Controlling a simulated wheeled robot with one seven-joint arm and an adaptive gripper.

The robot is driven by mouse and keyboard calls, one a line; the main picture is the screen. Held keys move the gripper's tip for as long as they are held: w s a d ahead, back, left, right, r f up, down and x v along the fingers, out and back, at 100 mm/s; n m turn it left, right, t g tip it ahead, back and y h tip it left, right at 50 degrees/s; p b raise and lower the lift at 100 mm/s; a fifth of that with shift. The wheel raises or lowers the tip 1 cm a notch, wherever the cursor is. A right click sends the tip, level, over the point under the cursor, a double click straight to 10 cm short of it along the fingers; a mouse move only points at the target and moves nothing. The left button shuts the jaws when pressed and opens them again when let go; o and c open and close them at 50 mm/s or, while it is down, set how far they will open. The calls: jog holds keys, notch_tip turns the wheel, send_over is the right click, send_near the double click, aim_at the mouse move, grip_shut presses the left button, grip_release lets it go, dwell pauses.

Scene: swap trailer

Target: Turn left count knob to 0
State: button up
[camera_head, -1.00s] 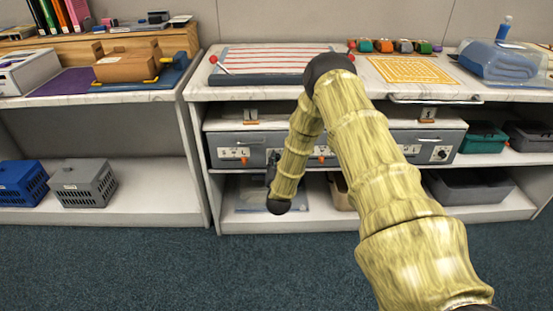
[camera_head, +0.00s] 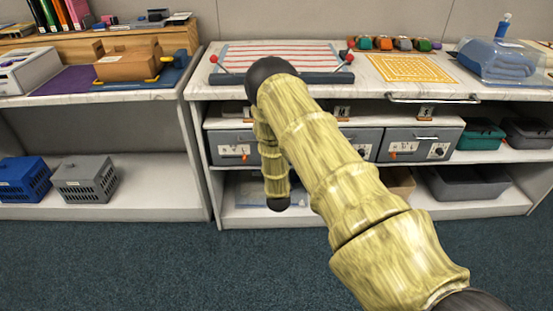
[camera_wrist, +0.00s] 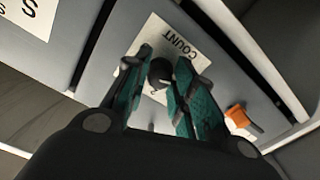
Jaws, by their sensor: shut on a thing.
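The count knob (camera_wrist: 160,74) is a small dark round knob on a white label (camera_wrist: 187,52) that reads COUNT, upside down in the wrist view. My gripper (camera_wrist: 161,66) has its green-padded fingers on either side of the knob, shut on it. A small mark shows beside the knob, but the setting it points to is not readable. In the head view my arm covers the gripper and the knob; the left grey drawer unit (camera_head: 231,146) shows beside the arm.
An orange latch (camera_wrist: 238,116) sits near the knob on the same front. The right grey unit (camera_head: 420,138) has its own dark knob. The shelf top above holds a striped board (camera_head: 280,56) with red-tipped sticks. Open carpet (camera_head: 150,265) lies in front.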

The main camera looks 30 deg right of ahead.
jog(key=shift+f+n, duration=0.1)
jog(key=shift+n, duration=0.2)
jog(key=o, duration=1.1)
jog(key=shift+c, duration=0.2)
jog(key=v, duration=1.2)
jog(key=shift+a, duration=0.1)
